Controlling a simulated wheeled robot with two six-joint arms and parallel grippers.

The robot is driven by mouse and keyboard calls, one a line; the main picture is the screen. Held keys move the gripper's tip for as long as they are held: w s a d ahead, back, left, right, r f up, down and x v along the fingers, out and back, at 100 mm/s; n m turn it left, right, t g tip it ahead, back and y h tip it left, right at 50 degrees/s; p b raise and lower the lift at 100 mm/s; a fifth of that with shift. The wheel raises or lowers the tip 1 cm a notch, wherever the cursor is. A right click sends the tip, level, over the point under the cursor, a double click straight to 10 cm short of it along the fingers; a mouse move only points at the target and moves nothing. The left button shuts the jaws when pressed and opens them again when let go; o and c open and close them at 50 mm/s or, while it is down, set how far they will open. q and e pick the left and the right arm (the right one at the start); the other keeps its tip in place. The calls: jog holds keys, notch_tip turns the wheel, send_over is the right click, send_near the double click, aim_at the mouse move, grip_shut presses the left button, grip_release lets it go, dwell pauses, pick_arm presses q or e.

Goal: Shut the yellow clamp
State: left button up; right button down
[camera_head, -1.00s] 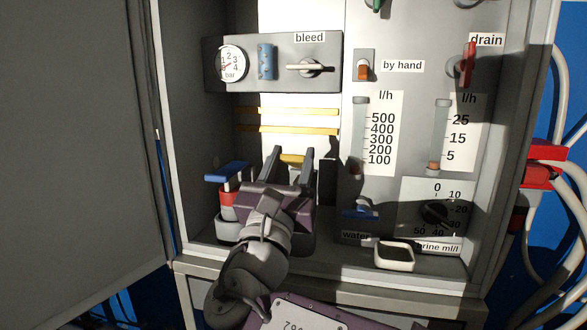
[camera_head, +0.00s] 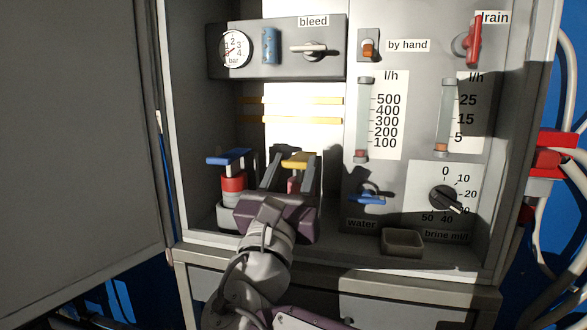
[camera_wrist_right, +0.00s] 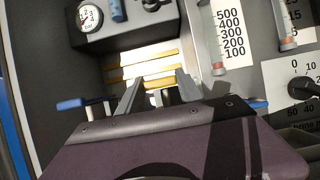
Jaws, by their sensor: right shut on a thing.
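The yellow clamp (camera_head: 299,161) is at the lower left inside the cabinet. Its yellow handle lies between the fingers of my right gripper (camera_head: 294,165), with a bit of red body below. My right gripper is shut on it, fingers pointing into the cabinet, and my gripper body hides the clamp's lower part. My left gripper is not in view.
A blue-handled clamp (camera_head: 229,158) with a red body (camera_head: 233,184) stands close on the left. The bleed panel (camera_head: 289,60) is above. A blue water handle (camera_head: 368,198) and a small open tray (camera_head: 402,247) are to the right. The cabinet door (camera_head: 75,130) stands at the left.

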jog(key=shift+f, duration=0.2)
jog(key=c, duration=0.8)
grip_release()
jog(key=shift+w, duration=0.15)
jog(key=shift+o, duration=0.2)
jog(key=shift+r, duration=0.1)
jog(key=b+v, duration=0.1)
jog(key=v, duration=0.8)
